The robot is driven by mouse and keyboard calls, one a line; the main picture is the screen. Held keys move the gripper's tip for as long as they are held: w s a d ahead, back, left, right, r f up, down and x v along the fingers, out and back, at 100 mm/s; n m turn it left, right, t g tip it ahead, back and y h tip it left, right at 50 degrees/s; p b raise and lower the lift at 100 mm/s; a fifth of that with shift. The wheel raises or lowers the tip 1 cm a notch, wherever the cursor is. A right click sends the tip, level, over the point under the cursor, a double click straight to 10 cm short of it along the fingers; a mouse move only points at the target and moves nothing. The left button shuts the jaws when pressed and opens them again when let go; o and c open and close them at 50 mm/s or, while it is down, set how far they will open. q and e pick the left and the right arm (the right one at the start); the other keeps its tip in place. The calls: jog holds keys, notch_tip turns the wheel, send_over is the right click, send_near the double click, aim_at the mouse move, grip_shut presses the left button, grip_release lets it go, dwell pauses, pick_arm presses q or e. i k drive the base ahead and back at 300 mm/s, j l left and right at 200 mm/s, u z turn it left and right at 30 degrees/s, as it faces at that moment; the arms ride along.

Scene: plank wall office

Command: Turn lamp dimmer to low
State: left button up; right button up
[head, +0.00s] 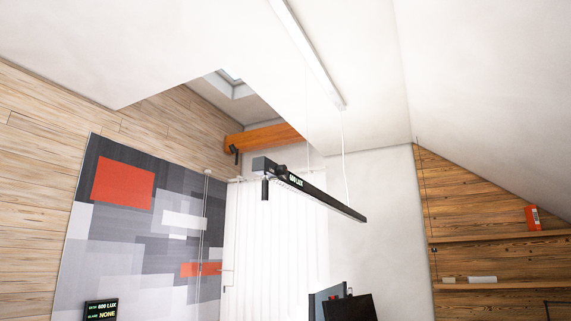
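A long dark bar lamp (325,197) hangs by thin cords from a white ceiling rail (308,55). Its near end has a grey block (263,165), with a small dark round part beside it. A short dark cylinder (265,189) hangs below this end. I cannot tell which part is the dimmer. A lit green readout (296,182) on the bar seems to say about 600 LUX, but its digits are small. Neither of my grippers is in view.
A small display (101,311) at lower left shows a LUX figure and NONE. A patterned panel (140,225) covers the left wall beside a white door (275,245). Dark monitors (350,307) stand at bottom centre. Wooden shelves (500,238) are at right.

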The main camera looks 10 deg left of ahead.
aim_at(282, 170)
jog(key=u, duration=1.9)
jog(key=i+l, duration=0.1)
jog(key=l, duration=1.15)
jog(key=i+l, duration=0.1)
jog(key=l, duration=2.4)
jog(key=i+l, duration=0.15)
jog(key=l, duration=1.1)
